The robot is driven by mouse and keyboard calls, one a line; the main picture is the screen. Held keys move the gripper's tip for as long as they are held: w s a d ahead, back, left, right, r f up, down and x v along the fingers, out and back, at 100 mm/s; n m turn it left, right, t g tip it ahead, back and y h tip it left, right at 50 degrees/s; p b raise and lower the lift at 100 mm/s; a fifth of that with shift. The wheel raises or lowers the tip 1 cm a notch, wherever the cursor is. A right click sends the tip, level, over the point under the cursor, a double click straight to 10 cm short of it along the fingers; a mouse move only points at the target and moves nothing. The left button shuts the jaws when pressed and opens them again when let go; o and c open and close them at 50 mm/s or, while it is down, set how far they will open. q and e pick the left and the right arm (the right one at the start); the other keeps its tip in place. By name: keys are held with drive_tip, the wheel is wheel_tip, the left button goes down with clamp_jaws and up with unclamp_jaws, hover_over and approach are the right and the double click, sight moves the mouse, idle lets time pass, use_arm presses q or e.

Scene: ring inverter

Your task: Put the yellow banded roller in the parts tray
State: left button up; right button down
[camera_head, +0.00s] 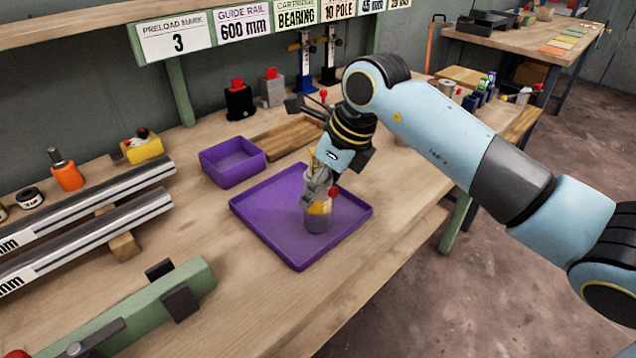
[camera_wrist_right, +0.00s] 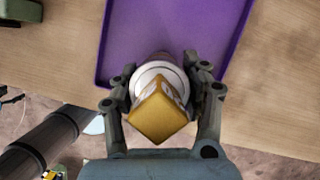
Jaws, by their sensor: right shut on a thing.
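My right gripper (camera_head: 318,187) points down over the large purple tray (camera_head: 262,228) and is shut on the yellow banded roller (camera_head: 318,211). The roller is a grey, upright cylinder with a yellow band; its lower end shows over the tray floor, and I cannot tell whether it touches. In the right wrist view the fingers of my right gripper (camera_wrist_right: 163,92) close on both sides of the roller. Its yellow, square-looking end (camera_wrist_right: 160,116) faces the camera, with a pale round rim behind it. The tray (camera_wrist_right: 245,18) lies beyond it there. My left gripper is not in view.
A smaller purple bin (camera_head: 232,168) stands behind the tray, beside a wooden board (camera_head: 290,138). Long metal rails (camera_head: 85,230) and a green fixture (camera_head: 150,305) lie to the left. Black and grey blocks with red tops stand at the back. Bench in front of the tray is clear.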

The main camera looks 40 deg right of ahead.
drive_tip(key=c, duration=0.6)
unclamp_jaws()
drive_tip(key=shift+f, duration=0.1)
drive_tip(key=shift+r, duration=0.4)
drive_tip(key=v, duration=1.1)
drive_tip(key=shift+s+r, duration=0.2)
drive_tip(key=shift+s, duration=0.1)
